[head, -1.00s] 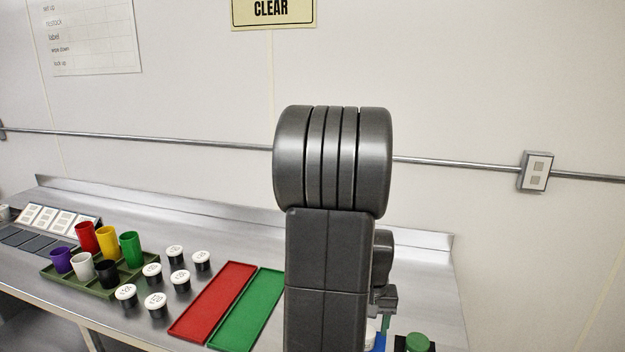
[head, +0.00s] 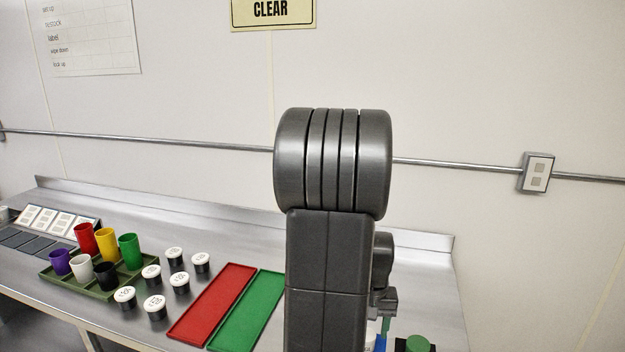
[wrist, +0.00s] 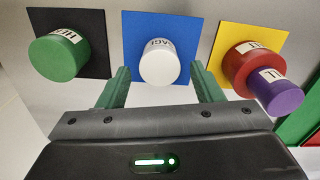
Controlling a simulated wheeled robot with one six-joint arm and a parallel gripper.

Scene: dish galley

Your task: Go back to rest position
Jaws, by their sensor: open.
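My gripper (wrist: 160,70) is open in the wrist view, its two green fingers spread wide. A white-lidded jar (wrist: 163,68) stands on a blue mat (wrist: 134,28) just beyond and between the fingertips. Nothing is clamped; whether the fingers overlap the jar in depth I cannot tell. In the head view my arm stands tall in the middle and hides most of the gripper, which is low over the right end of the counter (head: 425,268).
In the wrist view, a green jar (wrist: 58,57) stands on a black mat (wrist: 92,25). A red jar (wrist: 243,62) with a purple one (wrist: 277,95) is at the yellow mat (wrist: 265,38). Red (head: 212,305) and green trays (head: 245,312), several jars and a cup rack (head: 110,290) lie left.

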